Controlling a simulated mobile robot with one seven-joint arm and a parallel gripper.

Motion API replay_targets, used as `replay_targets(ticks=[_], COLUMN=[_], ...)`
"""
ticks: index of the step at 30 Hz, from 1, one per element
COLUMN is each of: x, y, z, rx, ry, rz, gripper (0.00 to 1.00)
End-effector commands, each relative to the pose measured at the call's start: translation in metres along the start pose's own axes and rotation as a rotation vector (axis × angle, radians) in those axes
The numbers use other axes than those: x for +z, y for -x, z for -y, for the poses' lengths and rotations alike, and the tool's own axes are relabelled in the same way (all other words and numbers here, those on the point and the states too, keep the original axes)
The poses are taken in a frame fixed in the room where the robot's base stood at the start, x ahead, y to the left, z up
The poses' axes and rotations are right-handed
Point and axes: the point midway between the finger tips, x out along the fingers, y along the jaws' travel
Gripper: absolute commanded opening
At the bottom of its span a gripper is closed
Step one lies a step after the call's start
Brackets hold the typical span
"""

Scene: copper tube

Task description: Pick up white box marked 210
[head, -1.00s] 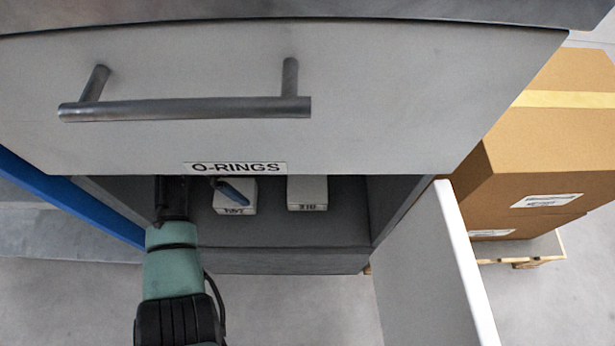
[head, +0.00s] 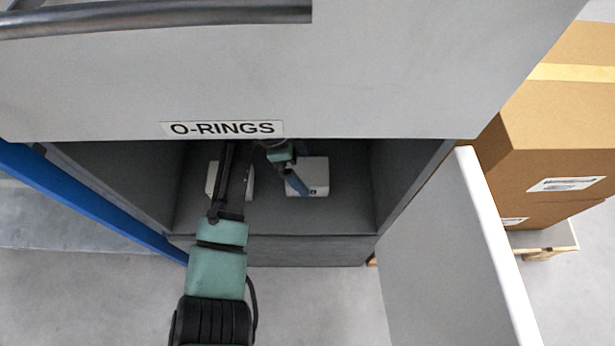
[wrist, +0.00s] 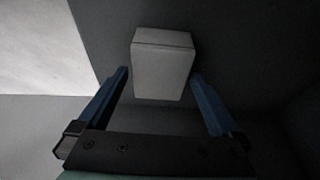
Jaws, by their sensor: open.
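The white box marked 210 (head: 318,175) sits on the cabinet's lower shelf, on the right. Its marking read "210" in the earlier head frame; now it is too small to read and partly covered by a finger. In the wrist view a white box (wrist: 162,62) shows between the fingertips of my gripper (wrist: 160,76). My gripper is open, with a visible gap on each side of the box. In the head view the gripper (head: 295,170) is at the box; I cannot tell whether it touches. A second white box (head: 211,180) stands to the left, partly hidden by my arm.
A drawer front labelled O-RINGS (head: 222,129) overhangs the shelf (head: 345,215). An open white door (head: 445,255) stands at the right. Cardboard boxes (head: 550,140) lie beyond it on a pallet.

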Motion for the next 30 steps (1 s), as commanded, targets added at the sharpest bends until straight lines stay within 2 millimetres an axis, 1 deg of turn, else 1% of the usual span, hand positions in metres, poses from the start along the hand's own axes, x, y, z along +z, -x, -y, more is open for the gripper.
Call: replay_targets(ticks=[1, 3, 6, 11, 12, 14, 18, 23, 24, 27, 30], x=[0.002, 0.002, 0.001, 0.0, 0.0, 0.0, 0.0, 0.0, 0.0, 0.0, 0.0], y=[-0.015, -0.024, -0.027, -0.026, -0.026, -0.026, -0.026, -0.026, -0.026, -0.025, -0.025], z=[0.0, 0.0, 0.0, 0.0, 0.0, 0.0, 0.0, 0.0, 0.0, 0.0, 0.001], rx=[0.001, 0.001, 0.0, 0.0, 0.0, 0.0, 0.0, 0.0, 0.0, 0.0, -0.002], ry=[-0.001, -0.001, -0.001, 0.0, -0.001, 0.0, -0.001, 0.0, 0.0, 0.0, -0.001], rz=[0.0, 0.0, 0.0, 0.0, 0.0, 0.0, 0.0, 0.0, 0.0, 0.0, -0.001], gripper=[1.0, 1.0, 1.0, 1.0, 0.98, 0.87, 0.62, 0.33, 0.26, 0.1, 0.1])
